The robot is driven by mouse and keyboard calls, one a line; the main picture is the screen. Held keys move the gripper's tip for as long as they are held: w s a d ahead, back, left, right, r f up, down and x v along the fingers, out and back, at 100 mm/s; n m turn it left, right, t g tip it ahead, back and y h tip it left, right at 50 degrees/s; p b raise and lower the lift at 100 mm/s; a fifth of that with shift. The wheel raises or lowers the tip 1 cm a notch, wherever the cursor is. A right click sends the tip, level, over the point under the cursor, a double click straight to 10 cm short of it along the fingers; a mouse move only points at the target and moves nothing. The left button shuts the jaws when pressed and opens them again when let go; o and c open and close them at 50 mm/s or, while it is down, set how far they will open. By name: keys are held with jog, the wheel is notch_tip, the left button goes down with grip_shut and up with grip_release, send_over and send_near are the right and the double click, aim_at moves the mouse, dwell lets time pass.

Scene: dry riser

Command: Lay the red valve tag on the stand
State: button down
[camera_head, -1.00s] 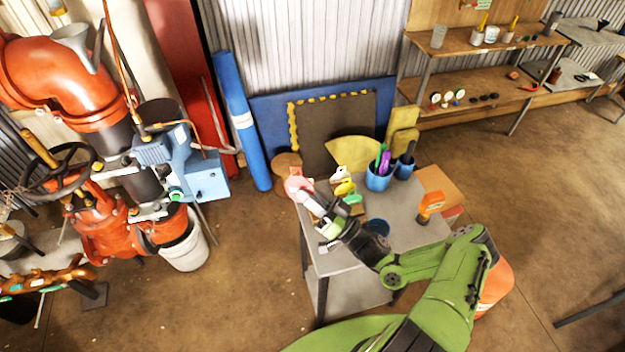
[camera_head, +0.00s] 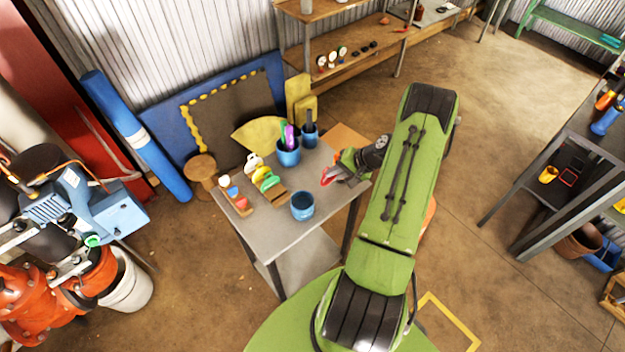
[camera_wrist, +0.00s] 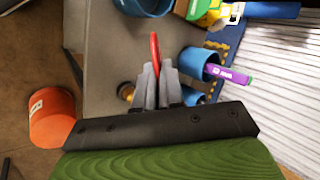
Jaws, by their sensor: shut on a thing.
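My gripper (camera_head: 342,174) is shut on a thin red piece, which looks like the red valve tag (camera_head: 327,178). It is over the right part of the grey metal table (camera_head: 275,235). In the wrist view the red tag (camera_wrist: 155,46) sticks out between the grey fingertips (camera_wrist: 157,80); its lower part is hidden. Two small wooden holders stand at the table's left: one (camera_head: 243,211) with white, blue and red pieces, one (camera_head: 279,200) with white, yellow and green pieces. I cannot tell which thing is the stand. The gripper is apart from both holders.
A blue cup (camera_head: 303,206) stands at the table's front middle. Two blue pots (camera_head: 288,155) (camera_head: 309,138) hold markers and tools at the back. An orange bucket (camera_wrist: 52,117) is beside the table. Bare tabletop lies between the front cup and my gripper.

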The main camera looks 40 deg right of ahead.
notch_tip(320, 180, down, 8)
jog(key=b, duration=0.4)
jog(key=shift+r, duration=0.1)
jog(key=c, duration=1.2)
grip_release()
jog(key=shift+r, duration=0.1)
jog(key=shift+o, duration=0.2)
jog(key=shift+r, duration=0.1)
jog(key=p+v, duration=0.2)
jog(key=v, duration=0.4)
jog(key=shift+s+r, duration=0.2)
jog(key=shift+r, duration=0.1)
jog(key=shift+d, duration=0.15)
